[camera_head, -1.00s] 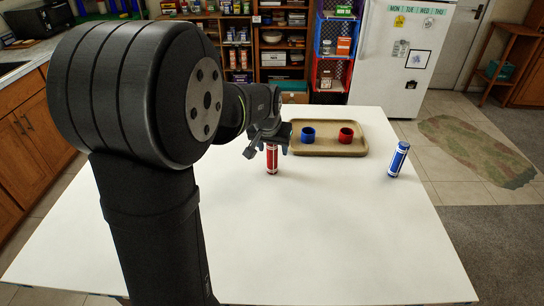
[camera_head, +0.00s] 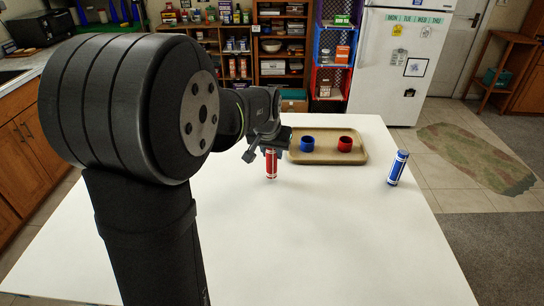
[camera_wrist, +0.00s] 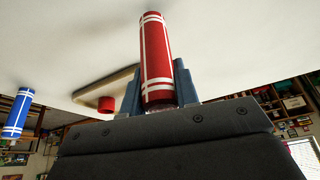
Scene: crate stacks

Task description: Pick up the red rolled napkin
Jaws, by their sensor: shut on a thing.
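The red rolled napkin (camera_head: 271,166) is upright, a red cylinder with white bands. My gripper (camera_head: 271,151) is shut around its upper part from above. In the wrist view the red rolled napkin (camera_wrist: 155,50) stands between the two blue-grey fingers of my gripper (camera_wrist: 158,84), its far end toward the white table. I cannot tell whether its lower end touches the table or is just clear of it.
A tan tray (camera_head: 328,158) behind and right holds a blue ring (camera_head: 307,143) and a red ring (camera_head: 345,144). A blue rolled napkin (camera_head: 398,168) stands at the table's right. The white table (camera_head: 330,235) is bare in front.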

